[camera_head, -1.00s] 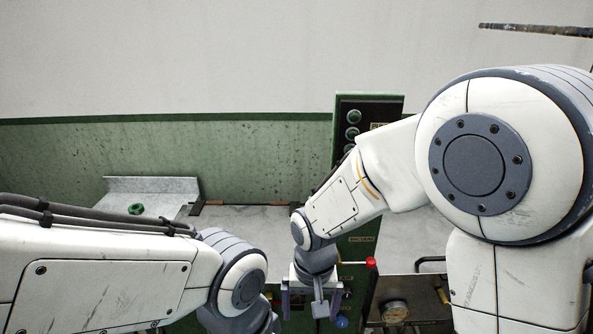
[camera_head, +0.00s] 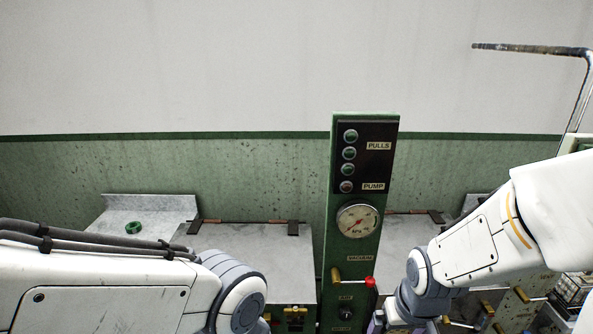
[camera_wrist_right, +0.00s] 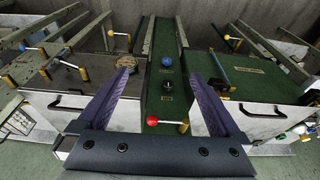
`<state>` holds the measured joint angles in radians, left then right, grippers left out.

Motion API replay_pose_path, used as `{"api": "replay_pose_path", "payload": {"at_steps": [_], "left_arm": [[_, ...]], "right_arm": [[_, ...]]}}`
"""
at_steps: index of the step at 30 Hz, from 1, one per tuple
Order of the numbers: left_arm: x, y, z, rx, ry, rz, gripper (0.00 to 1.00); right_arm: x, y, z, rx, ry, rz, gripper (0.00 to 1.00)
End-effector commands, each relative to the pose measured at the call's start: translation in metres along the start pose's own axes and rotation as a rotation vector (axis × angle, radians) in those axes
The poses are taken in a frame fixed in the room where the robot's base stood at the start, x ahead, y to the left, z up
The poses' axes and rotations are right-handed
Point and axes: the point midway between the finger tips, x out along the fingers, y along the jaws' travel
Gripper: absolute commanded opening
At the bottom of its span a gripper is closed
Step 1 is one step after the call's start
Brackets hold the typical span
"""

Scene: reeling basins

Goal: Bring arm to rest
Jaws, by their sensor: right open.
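My right arm (camera_head: 475,245) comes in from the right in the head view and reaches down to the bottom edge, right of the green panel. My right gripper (camera_wrist_right: 165,68) is open in the right wrist view, its two purple fingers wide apart with nothing between them. Only a sliver of it shows in the head view; the rest is cut off. My left arm (camera_head: 110,285) lies across the lower left of the head view, and its gripper is out of frame.
A green panel (camera_head: 343,225) stands upright with a gauge (camera_head: 357,220), buttons and a red-knobbed lever (camera_head: 352,282) sticking out. It is close to my right wrist. Grey basin tops (camera_head: 250,250) lie either side. A green ring (camera_head: 134,228) rests on the left ledge.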

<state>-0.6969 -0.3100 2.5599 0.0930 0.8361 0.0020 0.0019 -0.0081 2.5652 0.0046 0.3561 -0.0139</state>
Motion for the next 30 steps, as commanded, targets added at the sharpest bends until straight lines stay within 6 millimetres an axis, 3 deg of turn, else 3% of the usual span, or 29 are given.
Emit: {"api": "replay_pose_path", "payload": {"at_steps": [11,17,21,25,30], "left_arm": [[0.007,-0.001,0.0,0.0,0.0,0.0,0.0],[0.012,-0.001,0.001,0.001,0.0,0.0,0.0],[0.016,-0.001,0.001,0.001,0.0,0.0,0.0],[0.018,-0.001,0.001,0.001,0.0,0.0,0.0],[0.019,-0.001,0.001,0.001,0.0,0.0,0.0]], "right_arm": [[-0.018,-0.059,0.024,-0.189,-0.05,-0.058,1.0],[-0.036,-0.098,0.054,-0.344,-0.098,-0.101,1.0],[-0.051,-0.123,0.086,-0.482,-0.14,-0.133,1.0],[-0.064,-0.135,0.111,-0.58,-0.177,-0.153,1.0],[-0.068,-0.139,0.121,-0.614,-0.191,-0.158,1.0]]}}
